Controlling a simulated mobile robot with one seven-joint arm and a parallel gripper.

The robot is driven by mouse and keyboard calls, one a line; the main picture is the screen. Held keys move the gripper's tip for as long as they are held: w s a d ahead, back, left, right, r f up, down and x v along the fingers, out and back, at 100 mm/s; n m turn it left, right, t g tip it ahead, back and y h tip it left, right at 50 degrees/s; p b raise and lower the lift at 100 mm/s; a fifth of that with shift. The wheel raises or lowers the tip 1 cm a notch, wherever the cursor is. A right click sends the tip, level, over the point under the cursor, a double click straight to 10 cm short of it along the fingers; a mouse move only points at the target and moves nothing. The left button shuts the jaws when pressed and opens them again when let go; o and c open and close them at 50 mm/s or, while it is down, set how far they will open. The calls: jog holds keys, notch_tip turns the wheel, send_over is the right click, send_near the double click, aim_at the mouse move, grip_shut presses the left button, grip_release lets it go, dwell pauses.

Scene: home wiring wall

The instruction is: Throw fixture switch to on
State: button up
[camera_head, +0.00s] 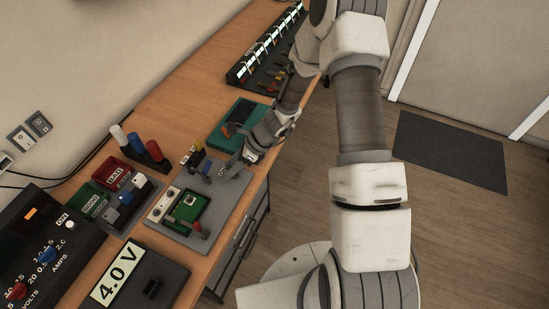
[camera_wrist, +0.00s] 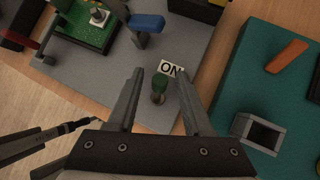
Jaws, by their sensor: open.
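The grey fixture board (camera_head: 233,190) lies on the wooden bench and also fills the upper left of the wrist view (camera_wrist: 100,85). In the head view my gripper (camera_head: 240,160) is over the board's far end and hides that switch. A blue-handled lever (camera_wrist: 147,23) and a green square panel (camera_wrist: 92,22) are on the same board.
A teal tray (camera_wrist: 237,88) with an orange piece (camera_wrist: 286,57) lies right of the board. A red-knobbed lever (camera_head: 199,230) stands at the board's near end. Red and green bins (camera_head: 112,173), a power supply and a 4.0 V meter (camera_head: 118,275) crowd the bench.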

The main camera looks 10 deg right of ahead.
jog(key=shift+d+f+b, duration=0.1)
jog(key=shift+f+b, duration=0.15)
jog(key=shift+b, duration=0.15)
